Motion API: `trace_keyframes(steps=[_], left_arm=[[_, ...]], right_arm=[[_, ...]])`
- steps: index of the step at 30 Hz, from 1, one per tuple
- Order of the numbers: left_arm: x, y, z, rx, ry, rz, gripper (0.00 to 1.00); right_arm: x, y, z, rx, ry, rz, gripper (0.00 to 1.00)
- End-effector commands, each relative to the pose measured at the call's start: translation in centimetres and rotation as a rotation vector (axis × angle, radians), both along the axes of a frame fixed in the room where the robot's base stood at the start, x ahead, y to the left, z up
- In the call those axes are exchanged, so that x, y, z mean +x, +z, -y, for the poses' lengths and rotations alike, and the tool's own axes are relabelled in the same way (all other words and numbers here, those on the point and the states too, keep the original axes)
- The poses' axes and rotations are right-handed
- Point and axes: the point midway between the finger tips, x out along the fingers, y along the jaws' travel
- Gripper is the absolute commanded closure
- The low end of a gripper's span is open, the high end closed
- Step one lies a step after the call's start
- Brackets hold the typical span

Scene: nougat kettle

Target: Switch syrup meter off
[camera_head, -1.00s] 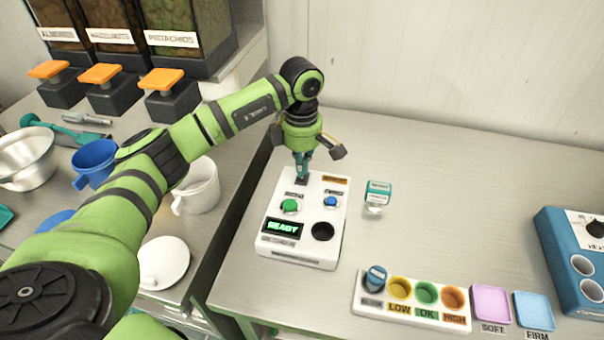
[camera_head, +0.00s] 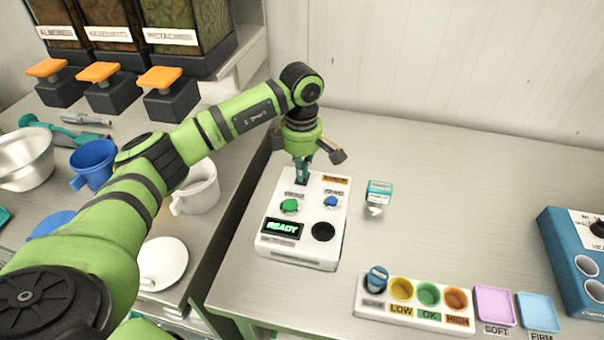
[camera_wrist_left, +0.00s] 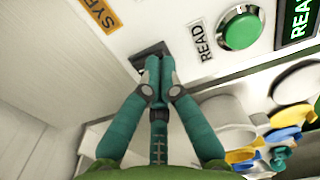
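The syrup meter (camera_head: 268,247) is a white box on the steel table. It has a green button (camera_head: 289,206), a blue button (camera_head: 331,202), a dark round hole and a screen (camera_head: 282,228) lit with green READY. An orange SYRUP label shows at its far edge. My left gripper (camera_head: 303,180) points down at the meter's far left corner. In the left wrist view its teal fingertips (camera_wrist_left: 155,68) are together at a dark rocker switch (camera_wrist_left: 146,56), which they partly hide. I cannot tell whether they touch it. My right gripper is not in view.
A white rack (camera_head: 415,316) with coloured wells, pink and blue pads and a blue device (camera_head: 572,262) lie farther right. A white jug (camera_head: 197,188) stands left, across the table gap. The back right table is clear.

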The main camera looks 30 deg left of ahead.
Motion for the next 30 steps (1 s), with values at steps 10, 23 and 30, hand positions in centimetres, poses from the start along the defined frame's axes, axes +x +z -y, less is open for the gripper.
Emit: trace_keyframes(steps=[10,23,30], left_arm=[[0.0,-0.7,0.0,0.001,0.0,-0.001,1.0],[0.0,1.8,0.0,0.001,0.0,-0.001,1.0],[0.0,3.8,0.0,0.002,0.0,-0.001,1.0]], right_arm=[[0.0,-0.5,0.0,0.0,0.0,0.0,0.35],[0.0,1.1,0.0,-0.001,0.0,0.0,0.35],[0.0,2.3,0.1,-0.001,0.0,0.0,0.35]])
